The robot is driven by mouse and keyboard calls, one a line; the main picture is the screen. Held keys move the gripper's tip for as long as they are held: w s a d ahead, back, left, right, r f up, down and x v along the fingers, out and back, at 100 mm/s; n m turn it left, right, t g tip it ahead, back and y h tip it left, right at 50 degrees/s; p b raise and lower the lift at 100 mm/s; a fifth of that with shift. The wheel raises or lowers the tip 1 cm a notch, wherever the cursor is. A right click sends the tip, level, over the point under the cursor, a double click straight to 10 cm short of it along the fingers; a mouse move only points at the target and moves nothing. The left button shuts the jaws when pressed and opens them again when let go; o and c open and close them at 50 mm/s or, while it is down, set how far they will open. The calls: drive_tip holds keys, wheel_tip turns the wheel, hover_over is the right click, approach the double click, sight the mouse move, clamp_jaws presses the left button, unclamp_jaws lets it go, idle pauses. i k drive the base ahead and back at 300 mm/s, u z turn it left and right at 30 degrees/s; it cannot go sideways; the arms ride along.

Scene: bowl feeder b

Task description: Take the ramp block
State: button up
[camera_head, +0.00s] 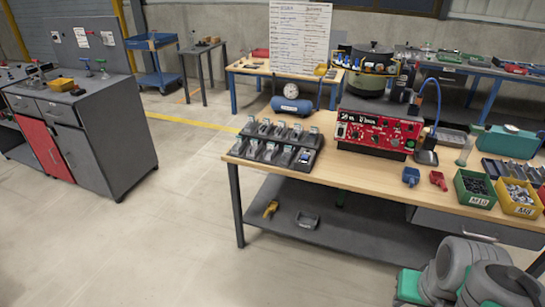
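I cannot tell for certain which thing is the ramp block. A small blue block (411,176) and a small red block (438,180) rest apart near the front edge of the wooden-topped workbench (350,174). They are too small for me to make out a ramp shape. My gripper is not in view; only grey and green parts of my own arm show at the lower right.
A black rack (279,146) of several grey devices stands at the bench's left end. A red control box (378,128) stands behind the blocks. Green (475,188) and yellow (519,198) bins sit right. A grey cabinet (90,130) stands left; the floor between is clear.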

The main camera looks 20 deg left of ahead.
sight(270, 152)
drive_tip(key=u, duration=0.65)
drive_tip(key=i, duration=0.6)
drive_tip(key=u, duration=1)
drive_tip(key=i, duration=0.95)
drive_tip(key=z, duration=0.55)
drive_tip(key=i, duration=0.7)
drive_tip(key=z, duration=0.6)
